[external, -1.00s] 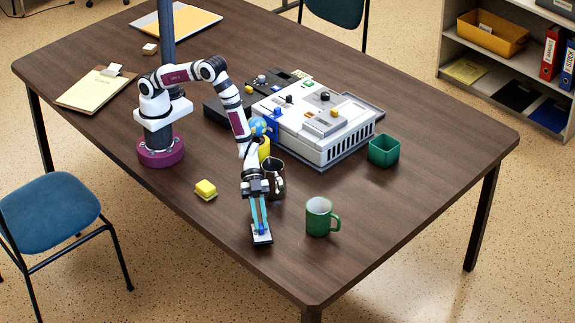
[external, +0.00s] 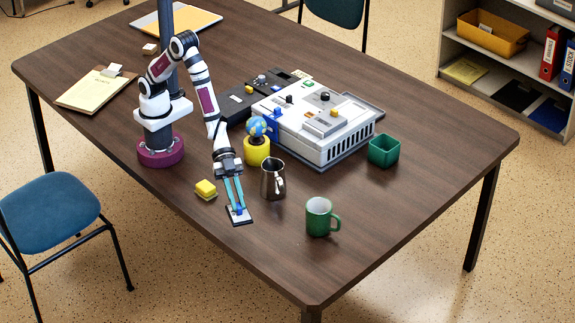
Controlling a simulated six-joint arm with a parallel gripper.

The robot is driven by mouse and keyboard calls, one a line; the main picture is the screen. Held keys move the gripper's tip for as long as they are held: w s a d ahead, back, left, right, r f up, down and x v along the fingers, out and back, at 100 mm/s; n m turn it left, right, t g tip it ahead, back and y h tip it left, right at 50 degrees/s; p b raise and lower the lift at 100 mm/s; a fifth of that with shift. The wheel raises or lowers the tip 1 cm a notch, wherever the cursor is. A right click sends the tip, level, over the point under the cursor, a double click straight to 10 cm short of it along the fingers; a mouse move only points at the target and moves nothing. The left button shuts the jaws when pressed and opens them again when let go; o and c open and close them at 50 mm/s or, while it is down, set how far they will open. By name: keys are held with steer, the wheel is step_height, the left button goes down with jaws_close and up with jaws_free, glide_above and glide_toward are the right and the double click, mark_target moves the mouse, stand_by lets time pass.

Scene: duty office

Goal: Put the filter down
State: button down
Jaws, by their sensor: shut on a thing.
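My gripper (external: 236,206) points down at the front middle of the table, left of the steel jug. Its long blue-teal fingers are shut on a small flat white piece with a dark edge and a blue grip, which I take to be the filter (external: 240,217). The filter is at or just above the tabletop; I cannot tell whether it touches. The fingers hide part of its blue grip.
A steel jug (external: 273,180) and a green mug (external: 319,217) stand to the right. A yellow block (external: 206,189) lies close on the left. A yellow holder with a globe (external: 257,152), a grey-white machine (external: 315,125) and a green cup (external: 384,151) stand behind. The table's front is clear.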

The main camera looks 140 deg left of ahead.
steer(key=w+a+n+t+y, duration=0.1)
steer(key=w+a+n+y, duration=0.2)
steer(key=a, duration=0.6)
steer(key=w+a+n+y, duration=0.3)
steer(key=w+a+y, duration=0.1)
steer(key=a, duration=0.6)
steer(key=s+a+n+g+y, duration=0.3)
steer(key=a+n+y, duration=0.45)
steer(key=a, duration=1.45)
steer(key=shift+n+h, duration=0.25)
steer(key=shift+n, duration=0.1)
steer(key=f, duration=0.3)
steer(key=a+f, duration=0.1)
steer(key=f, duration=0.7)
steer(key=shift+s+a, duration=0.25)
steer(key=shift+a, duration=0.1)
steer(key=shift+f, duration=0.15)
